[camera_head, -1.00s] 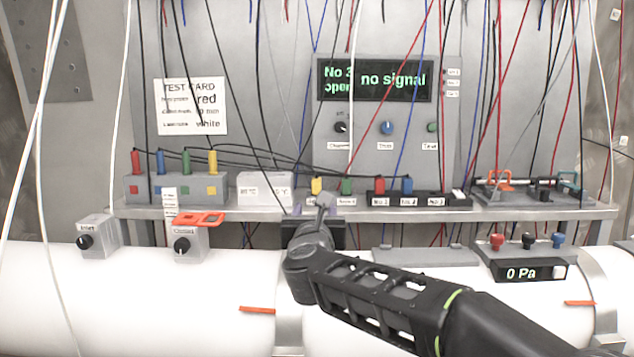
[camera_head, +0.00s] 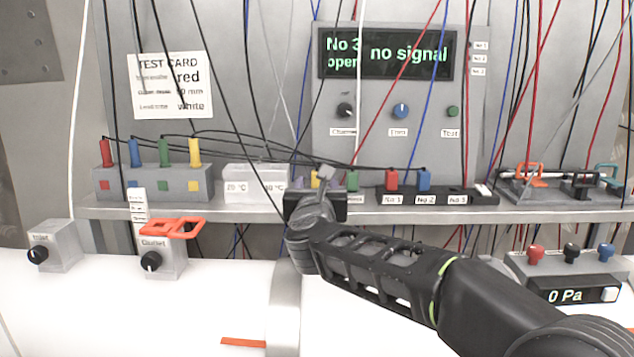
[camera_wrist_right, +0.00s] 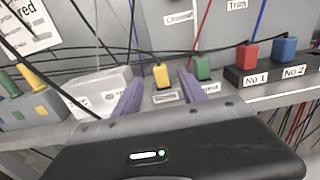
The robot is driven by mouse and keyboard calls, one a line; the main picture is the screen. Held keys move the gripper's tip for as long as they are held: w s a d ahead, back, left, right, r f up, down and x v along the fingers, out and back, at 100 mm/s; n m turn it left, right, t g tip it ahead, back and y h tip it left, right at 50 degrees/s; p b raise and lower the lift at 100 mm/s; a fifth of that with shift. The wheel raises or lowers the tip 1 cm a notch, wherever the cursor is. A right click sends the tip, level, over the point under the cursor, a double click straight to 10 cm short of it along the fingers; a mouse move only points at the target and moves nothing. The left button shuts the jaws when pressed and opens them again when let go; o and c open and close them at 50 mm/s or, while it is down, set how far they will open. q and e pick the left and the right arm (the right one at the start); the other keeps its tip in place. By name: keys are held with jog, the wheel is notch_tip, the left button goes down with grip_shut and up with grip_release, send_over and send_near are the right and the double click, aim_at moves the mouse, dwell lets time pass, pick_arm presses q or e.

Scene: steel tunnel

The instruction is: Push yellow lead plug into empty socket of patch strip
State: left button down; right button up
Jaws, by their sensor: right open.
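A yellow plug (camera_wrist_right: 162,75) stands in a small grey holder (camera_wrist_right: 168,98) on the shelf, beside a green plug (camera_wrist_right: 202,68). My right gripper (camera_wrist_right: 158,92) is open, its purple fingers on either side of the yellow plug; contact cannot be told. In the head view my right gripper (camera_head: 316,190) hides most of this holder, and only the top of the yellow plug (camera_head: 315,177) shows. The black patch strip (camera_head: 437,196) lies to the right, with a red plug (camera_head: 392,180) at No 1 and a blue plug (camera_head: 424,180) at No 2. No plug shows at No 3. My left gripper is out of view.
A grey block (camera_head: 150,186) with several coloured plugs, one of them yellow, stands at the left. A white box (camera_head: 255,183) sits left of the holder. Many hanging leads cross the space above the shelf. A "no signal" display (camera_head: 385,53) is behind.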

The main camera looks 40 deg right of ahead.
aim_at(317, 184)
jog(key=shift+x, duration=0.85)
jog(key=shift+w+d+r+p, duration=0.1)
jog(key=shift+w+d+p, duration=0.2)
jog(key=shift+w+p, duration=0.15)
jog(key=p+x, duration=0.1)
jog(key=x, duration=0.2)
jog(key=shift+w+d, duration=0.15)
jog(key=shift+w, duration=0.05)
jog(key=shift+w+d, duration=0.2)
jog(key=shift+w, duration=0.05)
grip_shut()
